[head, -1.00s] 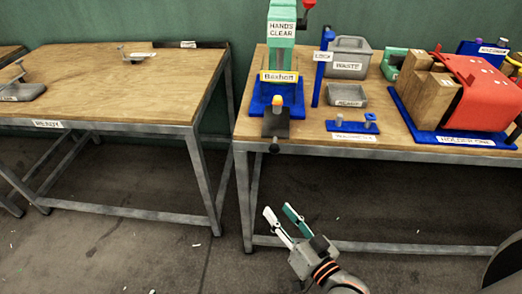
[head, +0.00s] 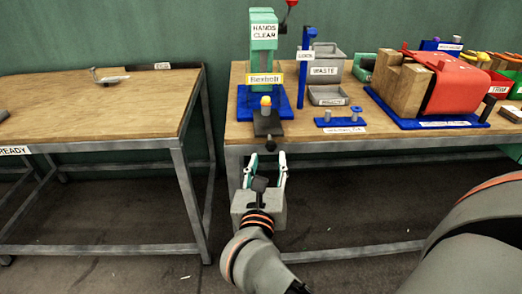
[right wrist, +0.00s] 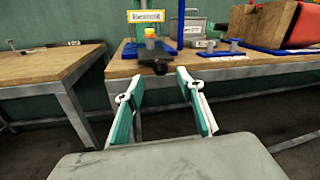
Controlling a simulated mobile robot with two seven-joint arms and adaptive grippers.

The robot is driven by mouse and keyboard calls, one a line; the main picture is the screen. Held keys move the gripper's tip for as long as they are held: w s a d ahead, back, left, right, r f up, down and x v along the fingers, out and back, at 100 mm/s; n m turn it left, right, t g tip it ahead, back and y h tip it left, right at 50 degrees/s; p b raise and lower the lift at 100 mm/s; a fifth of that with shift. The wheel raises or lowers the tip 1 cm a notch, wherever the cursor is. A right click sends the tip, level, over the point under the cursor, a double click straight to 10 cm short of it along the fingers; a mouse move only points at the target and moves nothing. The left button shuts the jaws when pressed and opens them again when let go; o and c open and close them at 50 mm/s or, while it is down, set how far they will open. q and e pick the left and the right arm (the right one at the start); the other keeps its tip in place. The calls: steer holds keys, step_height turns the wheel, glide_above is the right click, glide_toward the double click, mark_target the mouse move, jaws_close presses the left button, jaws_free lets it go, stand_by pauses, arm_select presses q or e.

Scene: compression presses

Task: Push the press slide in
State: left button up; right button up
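The press (head: 264,45) is a green column on a blue base at the front left of the right table, with a "HANDS CLEAR" label and a yellow label. Its dark slide (head: 268,124) sticks out toward the table's front edge, with an orange-and-yellow piece (head: 266,104) on it and a dark knob (head: 270,146) at its front end. My right gripper (head: 266,160) is open and empty, just in front of and below the knob. In the right wrist view the slide's knob (right wrist: 160,67) shows beyond and between the open fingers (right wrist: 155,85). My left gripper is not in view.
A blue post (head: 302,70), a grey waste bin (head: 324,66) and a small blue rack (head: 341,122) stand right of the press. A red-covered holder (head: 452,82) is farther right. The left table (head: 90,100) is mostly bare, with a gap between the tables.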

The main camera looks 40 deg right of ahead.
mark_target(271, 150)
steer(key=x, duration=0.7)
